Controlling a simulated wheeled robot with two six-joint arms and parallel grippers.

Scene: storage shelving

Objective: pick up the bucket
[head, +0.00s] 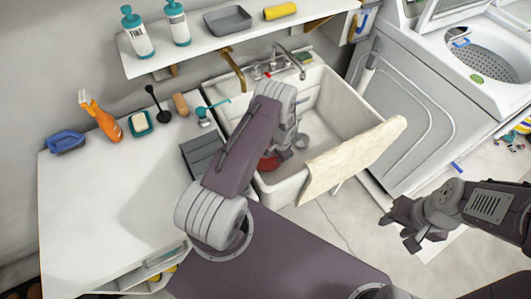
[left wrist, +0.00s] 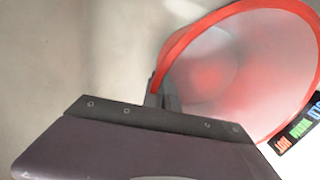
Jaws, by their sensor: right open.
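The bucket (left wrist: 240,60) has a red rim and a pale inside, and fills the right side of the left wrist view. In the head view only a small red part of it (head: 268,163) shows in the sink, mostly hidden by my left arm. My left gripper (left wrist: 161,98) is at the bucket's near-left rim, its narrow fingers close together with the rim between them; it looks shut on the rim. In the head view my left gripper (head: 284,153) is down in the sink. My right gripper (head: 398,228) is open and empty, over the floor right of the sink.
The white sink (head: 340,97) has a faucet (head: 290,58) behind it and a pale board (head: 352,160) at its front right. The counter (head: 95,195) holds an orange spray bottle (head: 100,117), a blue brush (head: 66,141) and other items. A shelf (head: 235,42) hangs above; a washer (head: 425,110) stands right.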

